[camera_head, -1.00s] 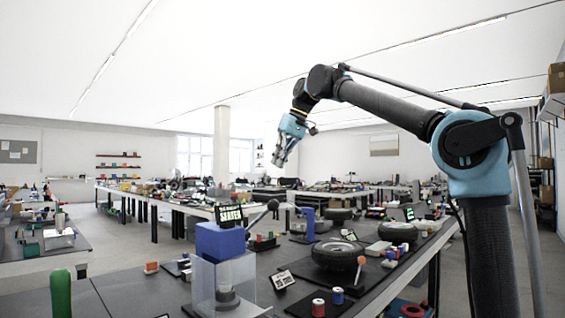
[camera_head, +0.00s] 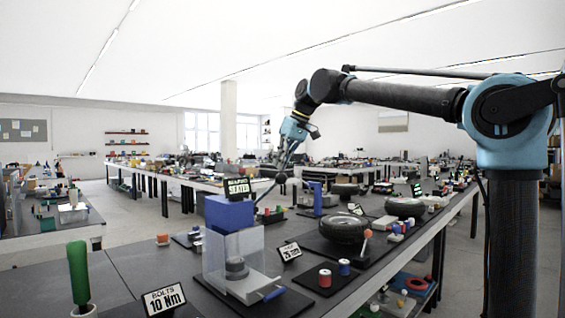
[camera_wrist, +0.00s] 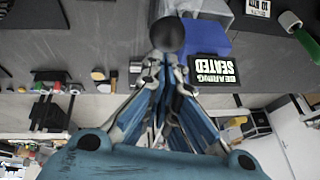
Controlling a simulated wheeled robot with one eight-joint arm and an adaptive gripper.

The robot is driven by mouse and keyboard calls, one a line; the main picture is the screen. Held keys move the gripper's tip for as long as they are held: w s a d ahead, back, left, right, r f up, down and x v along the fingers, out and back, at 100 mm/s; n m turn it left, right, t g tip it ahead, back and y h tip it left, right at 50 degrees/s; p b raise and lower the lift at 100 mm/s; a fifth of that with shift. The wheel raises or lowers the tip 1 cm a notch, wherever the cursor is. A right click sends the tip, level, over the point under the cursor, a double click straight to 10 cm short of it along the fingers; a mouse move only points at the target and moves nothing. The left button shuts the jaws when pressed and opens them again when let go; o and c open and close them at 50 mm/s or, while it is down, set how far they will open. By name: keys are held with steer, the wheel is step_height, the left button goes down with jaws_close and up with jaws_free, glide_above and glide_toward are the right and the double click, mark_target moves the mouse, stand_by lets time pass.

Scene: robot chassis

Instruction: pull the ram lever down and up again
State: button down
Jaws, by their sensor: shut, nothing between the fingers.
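The press has a blue head block (camera_head: 230,213) above a clear guard (camera_head: 232,258). Its ram lever is a thin rod rising to the right from the block to a dark ball knob (camera_head: 281,178). The lever points up. My gripper (camera_head: 284,167) is shut and empty, its fingertips just above the knob. In the wrist view the knob (camera_wrist: 168,34) is right beyond the tips of my gripper (camera_wrist: 160,62), and the blue block (camera_wrist: 203,38) lies to its right. I cannot tell whether the fingers touch the knob.
A "bearing seated" sign (camera_head: 238,186) stands behind the blue block. A green handle (camera_head: 78,272) and a "10 Nm" sign (camera_head: 164,300) are at front left. Wheels (camera_head: 343,227) and red and blue spools (camera_head: 325,278) sit to the right. The air around my gripper looks clear.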

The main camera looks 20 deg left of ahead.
steer(key=shift+d+f, duration=0.1)
steer(key=shift+s+d+f+t+y, duration=0.2)
steer(key=shift+s+d+f+y, duration=0.15)
steer(key=shift+d+f, duration=0.2)
steer(key=shift+s+d+f+t+y, duration=0.2)
steer(key=shift+d+f+y, duration=0.15)
steer(key=shift+d+f, duration=0.2)
steer(key=w+a+r+v, duration=0.1)
steer(key=a+r+v, duration=0.1)
steer(key=v, duration=1.1)
steer(key=w+d+f+m+t+h, duration=0.1)
steer(key=w+d+f+m+h, duration=0.15)
steer(key=d+f, duration=1.1)
steer(key=s+d+f+m, duration=0.2)
steer(key=d+f+m, duration=0.1)
steer(key=d+f, duration=1.05)
steer(key=s+d+f+m+h, duration=0.1)
steer(key=s+d+f+m, duration=0.1)
steer(key=s+d+f, duration=0.3)
steer(key=s+d+f+m+h, duration=0.1)
steer(key=s+d+f, duration=0.5)
steer(key=f, duration=0.8)
steer(key=s+d+f+m+h, duration=0.2)
steer(key=s+d+f, duration=0.3)
steer(key=d+f, duration=0.4)
steer(key=shift+s+f+m, duration=0.15)
steer(key=shift+s+m, duration=0.05)
steer(key=shift+m, duration=0.45)
